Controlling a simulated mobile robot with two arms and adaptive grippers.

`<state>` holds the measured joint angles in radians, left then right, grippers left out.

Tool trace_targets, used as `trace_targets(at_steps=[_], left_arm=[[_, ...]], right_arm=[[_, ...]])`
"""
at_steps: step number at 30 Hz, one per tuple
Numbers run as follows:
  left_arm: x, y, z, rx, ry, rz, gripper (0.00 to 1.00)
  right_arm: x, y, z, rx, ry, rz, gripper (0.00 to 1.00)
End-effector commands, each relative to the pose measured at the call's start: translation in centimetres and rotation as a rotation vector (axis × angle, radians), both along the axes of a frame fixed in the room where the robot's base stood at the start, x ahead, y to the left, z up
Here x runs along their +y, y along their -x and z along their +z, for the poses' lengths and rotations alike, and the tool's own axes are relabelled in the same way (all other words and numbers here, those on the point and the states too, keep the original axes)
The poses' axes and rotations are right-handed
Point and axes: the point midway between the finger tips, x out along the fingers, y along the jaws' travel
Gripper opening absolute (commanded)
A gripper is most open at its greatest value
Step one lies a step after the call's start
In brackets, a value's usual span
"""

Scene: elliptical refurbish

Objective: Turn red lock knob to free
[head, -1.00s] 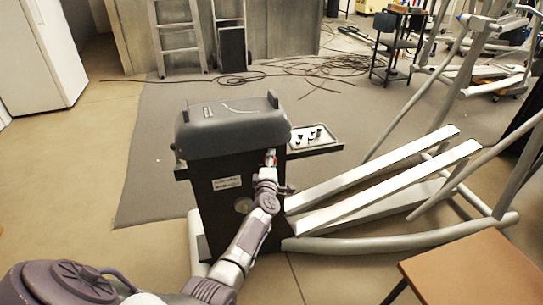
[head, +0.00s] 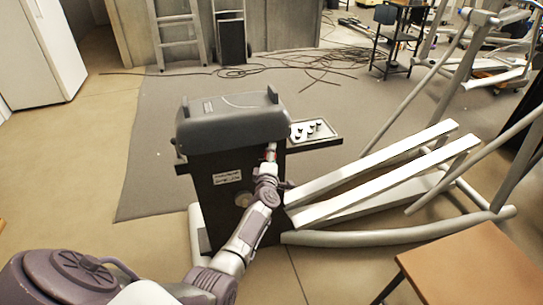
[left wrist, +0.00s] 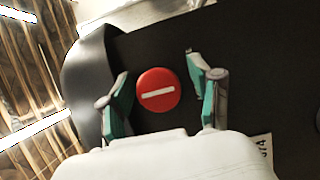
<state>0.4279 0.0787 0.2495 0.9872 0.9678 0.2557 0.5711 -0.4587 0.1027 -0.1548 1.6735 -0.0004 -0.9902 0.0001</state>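The red lock knob (left wrist: 158,90) is a round red disc with a white bar, on the dark panel of the elliptical's housing (head: 218,205). In the left wrist view the bar lies nearly level, tilted slightly. My left gripper (left wrist: 160,92) is open, with one teal-padded finger on each side of the knob and a visible gap to each. In the head view my left gripper (head: 270,155) is at the upper right of the housing's front, and the knob there is mostly hidden by it. My right gripper is not in view.
A grey cover (head: 230,122) tops the housing. A small tray (head: 313,132) with several small parts juts out at its right. White pedal rails (head: 380,165) extend right. A wooden table (head: 475,265) stands at the lower right. Cables lie on the floor behind.

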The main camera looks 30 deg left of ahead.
Motion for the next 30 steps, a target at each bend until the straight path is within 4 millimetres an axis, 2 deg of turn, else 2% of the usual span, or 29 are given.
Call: trace_targets(at_steps=[11, 22, 30], left_arm=[[-0.3, 0.4, 0.1, -0.004, 0.001, 0.000, 0.67], [-2.8, 5.4, 0.0, -0.002, 0.004, 0.001, 0.67], [-3.4, 6.7, 0.2, -0.002, -0.001, 0.001, 0.67]], right_arm=[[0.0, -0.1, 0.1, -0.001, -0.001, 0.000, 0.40], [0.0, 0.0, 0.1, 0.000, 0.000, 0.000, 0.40], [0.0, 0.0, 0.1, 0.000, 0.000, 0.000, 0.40]])
